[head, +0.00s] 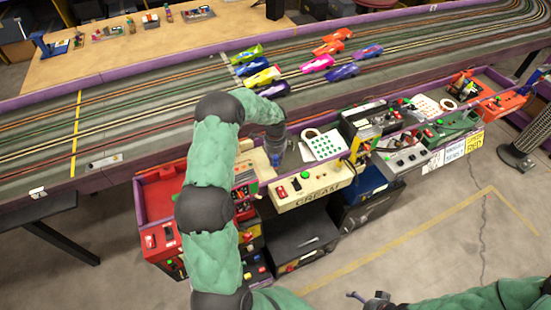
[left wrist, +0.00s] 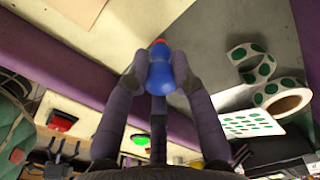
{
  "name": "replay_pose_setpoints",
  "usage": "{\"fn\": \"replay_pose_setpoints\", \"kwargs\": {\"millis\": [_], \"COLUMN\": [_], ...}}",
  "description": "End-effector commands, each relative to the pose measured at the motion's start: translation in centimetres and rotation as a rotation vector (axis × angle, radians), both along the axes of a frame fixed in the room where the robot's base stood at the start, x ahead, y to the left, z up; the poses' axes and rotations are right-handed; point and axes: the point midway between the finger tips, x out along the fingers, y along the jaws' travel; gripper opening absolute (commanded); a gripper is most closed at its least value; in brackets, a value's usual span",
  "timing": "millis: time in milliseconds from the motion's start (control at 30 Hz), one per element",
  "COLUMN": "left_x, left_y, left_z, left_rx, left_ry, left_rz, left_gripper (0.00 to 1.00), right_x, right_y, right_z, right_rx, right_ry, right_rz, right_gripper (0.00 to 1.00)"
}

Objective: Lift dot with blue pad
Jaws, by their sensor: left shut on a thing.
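In the left wrist view, my left gripper (left wrist: 160,78) is shut on a small blue pad tool (left wrist: 161,68) with a rounded body and a red end. A roll of green dots (left wrist: 288,101) on white backing lies to the right of it, with a loose strip curling up. A white sheet with green dots (left wrist: 250,123) lies below the roll. The blue tool is apart from the dots in that view.
A cream control box (head: 303,190) sits in front of my left gripper. Purple rails edge the bench. Several toy cars (head: 318,63) stand on the slot track (head: 130,110) behind. More control boxes (head: 402,158) crowd the right. The floor (head: 440,235) at front right is mostly clear.

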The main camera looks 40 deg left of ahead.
Motion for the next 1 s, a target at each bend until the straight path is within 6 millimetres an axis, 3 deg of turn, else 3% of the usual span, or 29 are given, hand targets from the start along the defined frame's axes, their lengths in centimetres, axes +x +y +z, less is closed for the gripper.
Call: {"fn": "replay_pose_setpoints", "kwargs": {"millis": [1000], "left_x": [0.01], "left_y": [0.01], "left_z": [-0.69], "left_rx": [0.000], "left_ry": [0.000], "left_rz": [0.000], "left_gripper": [0.00], "right_x": [0.00], "right_y": [0.01], "right_z": [-0.37], "right_rx": [0.000], "right_ry": [0.000], "right_rz": [0.000], "right_gripper": [1.00]}}
